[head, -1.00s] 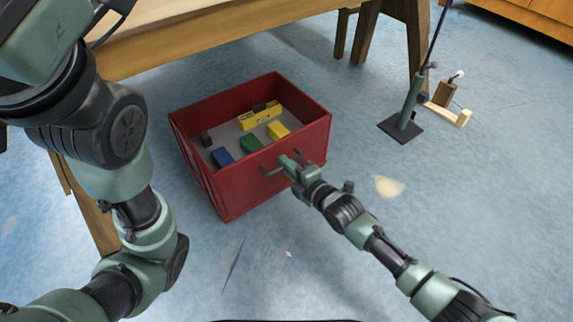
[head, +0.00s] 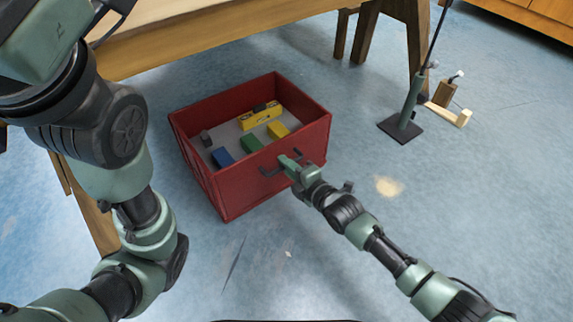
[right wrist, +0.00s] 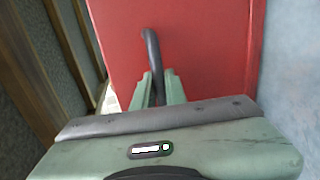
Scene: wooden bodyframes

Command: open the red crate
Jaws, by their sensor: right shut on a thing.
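The red crate (head: 240,192) stands on the blue floor beside the wooden table, its top open like a pulled-out drawer. It also shows in the right wrist view (right wrist: 205,50). A dark bar handle (head: 267,172) sits on its front wall. My right gripper (head: 287,164) is shut on this handle. In the right wrist view, the handle (right wrist: 152,48) runs down between the two green fingers (right wrist: 157,90). My left arm fills the left side of the head view, but its gripper does not show.
Inside the crate lie a blue block (head: 222,157), a green block (head: 251,144), a yellow block (head: 278,131) and a yellow level (head: 260,117). The table (head: 200,40) stands behind. A dark-based stand (head: 400,129) is on the right. The floor in front is clear.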

